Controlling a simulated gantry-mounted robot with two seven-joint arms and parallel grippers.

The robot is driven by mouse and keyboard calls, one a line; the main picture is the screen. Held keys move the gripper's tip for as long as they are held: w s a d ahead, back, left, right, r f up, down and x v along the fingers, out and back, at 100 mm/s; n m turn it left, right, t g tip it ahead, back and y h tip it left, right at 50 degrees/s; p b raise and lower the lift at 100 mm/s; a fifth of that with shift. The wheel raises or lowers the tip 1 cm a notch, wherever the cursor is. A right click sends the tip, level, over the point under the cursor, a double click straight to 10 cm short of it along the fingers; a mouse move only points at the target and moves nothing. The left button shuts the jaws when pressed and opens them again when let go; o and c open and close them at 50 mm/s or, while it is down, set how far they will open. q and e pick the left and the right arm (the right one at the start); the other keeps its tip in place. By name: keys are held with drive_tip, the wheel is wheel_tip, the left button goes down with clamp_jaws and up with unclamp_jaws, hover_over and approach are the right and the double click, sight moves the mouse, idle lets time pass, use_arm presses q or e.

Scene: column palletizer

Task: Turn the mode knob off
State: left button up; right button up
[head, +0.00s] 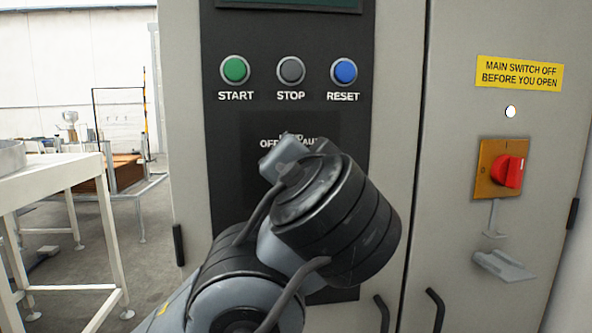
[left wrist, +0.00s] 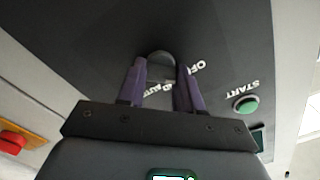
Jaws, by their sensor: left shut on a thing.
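The mode knob (left wrist: 160,62) is a dark grey round knob on the black panel. In the left wrist view it sits between the purple fingertips of my left gripper (left wrist: 161,72), which is shut on it. White letters of the OFF and AUTO labels show beside the fingers, partly covered. In the head view my left wrist stands in front of the panel and hides the knob and most of the gripper. The OFF label (head: 268,144) shows just above the wrist. Which way the knob points cannot be told. My right gripper is not in view.
Above are a green START button (head: 235,69), a grey STOP button (head: 291,70) and a blue RESET button (head: 343,71). A red main switch (head: 508,171) is on the cabinet door at right. A white table (head: 60,167) stands at left.

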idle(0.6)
use_arm(q)
drive_tip(key=o, duration=1)
drive_tip(key=shift+o, duration=0.2)
drive_tip(key=shift+s, duration=0.1)
